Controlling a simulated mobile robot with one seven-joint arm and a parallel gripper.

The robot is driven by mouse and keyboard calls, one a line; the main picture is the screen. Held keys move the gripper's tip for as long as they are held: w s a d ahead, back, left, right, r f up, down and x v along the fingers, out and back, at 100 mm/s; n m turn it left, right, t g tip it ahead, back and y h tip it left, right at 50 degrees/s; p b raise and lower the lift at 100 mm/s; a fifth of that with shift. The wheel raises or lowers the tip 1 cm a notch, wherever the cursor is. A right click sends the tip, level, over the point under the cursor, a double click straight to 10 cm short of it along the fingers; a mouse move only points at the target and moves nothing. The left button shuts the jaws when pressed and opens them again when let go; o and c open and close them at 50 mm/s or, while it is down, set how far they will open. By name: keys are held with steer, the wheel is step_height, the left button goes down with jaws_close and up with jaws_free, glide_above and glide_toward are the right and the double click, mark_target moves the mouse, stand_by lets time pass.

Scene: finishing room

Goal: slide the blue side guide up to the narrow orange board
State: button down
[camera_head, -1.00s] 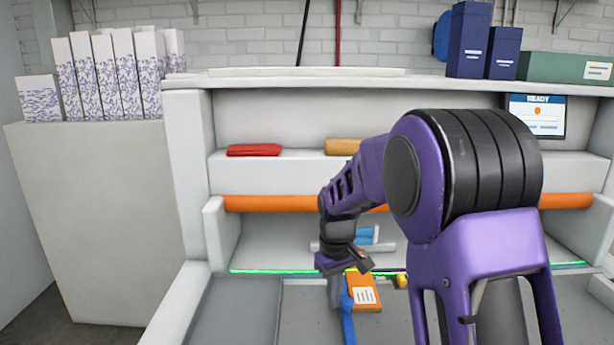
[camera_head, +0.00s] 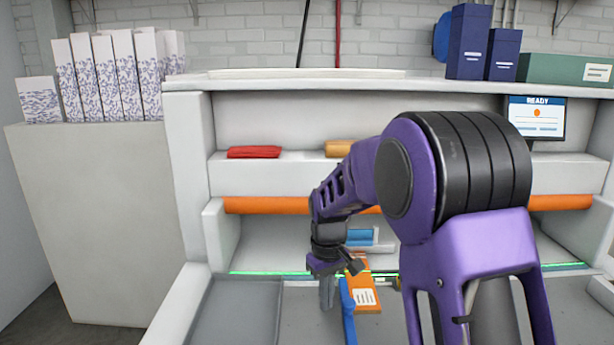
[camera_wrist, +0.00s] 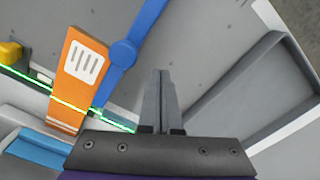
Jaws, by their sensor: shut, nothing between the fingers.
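The narrow orange board (camera_head: 368,299) with a white label lies on the bench, crossing the green light line; it also shows in the wrist view (camera_wrist: 72,92). The blue side guide (camera_head: 348,318) lies along its left side in the head view. In the wrist view the guide (camera_wrist: 139,22) has a round knob very close to the board's edge; whether they touch I cannot tell. The guide looks slightly angled to the board. My gripper (camera_head: 326,304) is shut and empty, left of the guide and apart from it. Its fingers (camera_wrist: 160,76) show in the wrist view.
A grey recessed tray (camera_head: 238,312) lies left of my gripper. Behind the board are a blue-and-white item (camera_head: 362,236) and a long orange roll (camera_head: 270,204). A yellow piece (camera_wrist: 10,54) is beyond the board. A screen (camera_head: 537,116) reads READY.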

step_height(320, 180, up, 7)
steer(key=p, duration=0.3)
steer(key=shift+f, duration=0.1)
